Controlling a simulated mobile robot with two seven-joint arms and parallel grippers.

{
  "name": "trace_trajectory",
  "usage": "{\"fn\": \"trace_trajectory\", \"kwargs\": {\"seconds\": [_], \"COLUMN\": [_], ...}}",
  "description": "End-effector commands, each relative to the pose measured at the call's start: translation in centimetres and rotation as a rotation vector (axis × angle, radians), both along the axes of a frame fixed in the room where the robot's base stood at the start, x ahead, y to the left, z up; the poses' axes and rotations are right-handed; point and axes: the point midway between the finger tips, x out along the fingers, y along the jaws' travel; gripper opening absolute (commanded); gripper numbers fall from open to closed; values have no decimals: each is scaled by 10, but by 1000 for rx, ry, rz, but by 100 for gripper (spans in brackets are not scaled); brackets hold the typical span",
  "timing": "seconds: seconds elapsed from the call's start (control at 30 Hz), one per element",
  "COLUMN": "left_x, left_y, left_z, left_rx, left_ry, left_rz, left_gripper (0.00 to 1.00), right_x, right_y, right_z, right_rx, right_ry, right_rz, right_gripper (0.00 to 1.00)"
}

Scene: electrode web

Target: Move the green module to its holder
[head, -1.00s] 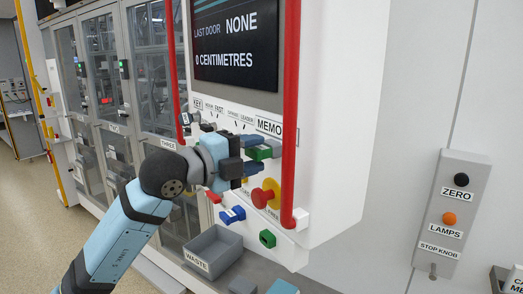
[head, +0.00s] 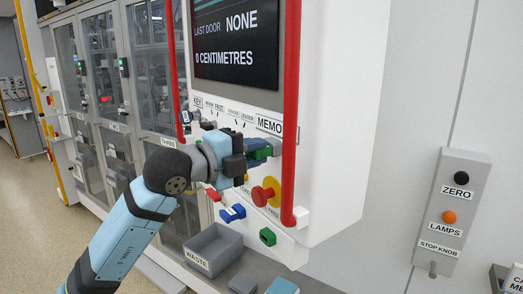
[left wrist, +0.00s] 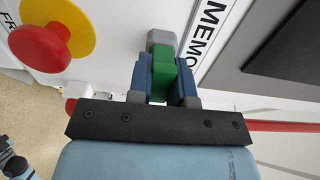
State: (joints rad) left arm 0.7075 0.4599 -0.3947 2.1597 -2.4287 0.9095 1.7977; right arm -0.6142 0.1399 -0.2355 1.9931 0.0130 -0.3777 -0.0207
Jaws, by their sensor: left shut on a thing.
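The green module (left wrist: 160,78) is held between the blue fingers of my left gripper (left wrist: 161,84) in the left wrist view. Its far end meets a grey block (left wrist: 161,39) by the MEMO label; I cannot tell whether it is seated in it. In the head view my left gripper (head: 266,148) is at the white panel's front, just below the MEMO label, and only a small part of the green module (head: 262,154) shows. Another green piece (head: 267,237) sits on the lower panel.
A yellow and red stop knob (head: 265,193) is just below the gripper. A red vertical rail (head: 290,120) stands close on the right. A blue piece (head: 232,213) and the grey WASTE bin (head: 214,247) are lower down. A grey button box (head: 453,215) is far right.

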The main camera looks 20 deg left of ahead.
Motion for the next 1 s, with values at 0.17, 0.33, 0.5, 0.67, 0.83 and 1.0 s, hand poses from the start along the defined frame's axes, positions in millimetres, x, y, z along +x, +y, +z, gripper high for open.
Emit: {"fn": "trace_trajectory", "kwargs": {"seconds": [0.17,0.33,0.5,0.67,0.83,1.0], "left_x": [-2,-4,-6,-8,-9,-13], "left_y": [2,4,5,7,8,11], "left_z": [0,0,0,0,0,0], "left_rx": [-1,0,0,0,0,-1], "left_ry": [-1,0,0,0,0,0], "left_rz": [0,1,0,0,0,0], "left_gripper": [0,0,0,0,0,0], "right_x": [0,0,0,0,0,0], "right_y": [0,-1,-1,-1,-1,-1], "right_z": [0,0,-1,-1,-1,-3], "right_rx": [0,0,0,0,0,0], "right_ry": [-1,-1,-1,-1,-1,-1], "right_rz": [-1,-1,-1,-1,-1,-1], "right_gripper": [47,47,47,47,47,47]}}
